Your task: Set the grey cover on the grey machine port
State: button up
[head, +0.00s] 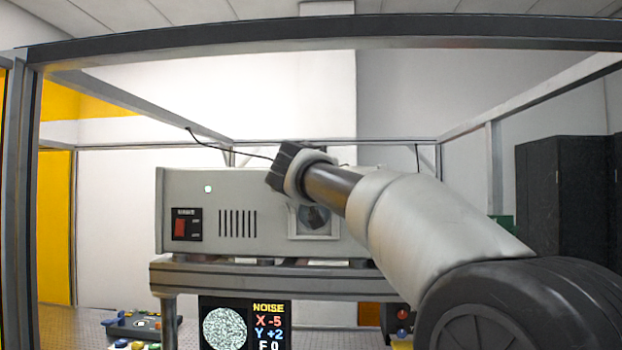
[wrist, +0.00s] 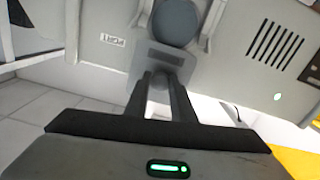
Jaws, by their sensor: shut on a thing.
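My gripper (wrist: 164,80) is shut on the grey cover (wrist: 150,62), a flat plate with a darker strip, in the wrist view. The grey machine port is on the machine front; its dark round opening (wrist: 176,20) lies just beyond the cover's edge, between two pale side rails. In the head view the port (head: 313,220) shows as a pale square frame below and right of my gripper's dark hand (head: 286,166). My arm hides part of it. The cover cannot be made out in the head view. Whether the cover touches the machine, I cannot tell.
The grey machine (head: 240,190) has a red switch and vent slots (head: 238,223) left of the port. It rests on a grey bench (head: 220,278) over a noise display (head: 245,325). A metal frame (head: 300,32) surrounds the area. A dark cabinet (head: 560,190) stands at right.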

jog(key=shift+w, duration=0.4)
jog(key=shift+w+f+p, duration=0.15)
jog(key=shift+w+p, duration=0.15)
jog(key=shift+w, duration=0.55)
notch_tip(320, 180, down, 7)
jog(key=b, duration=0.7)
jog(key=shift+r, duration=0.2)
dwell(5.5)
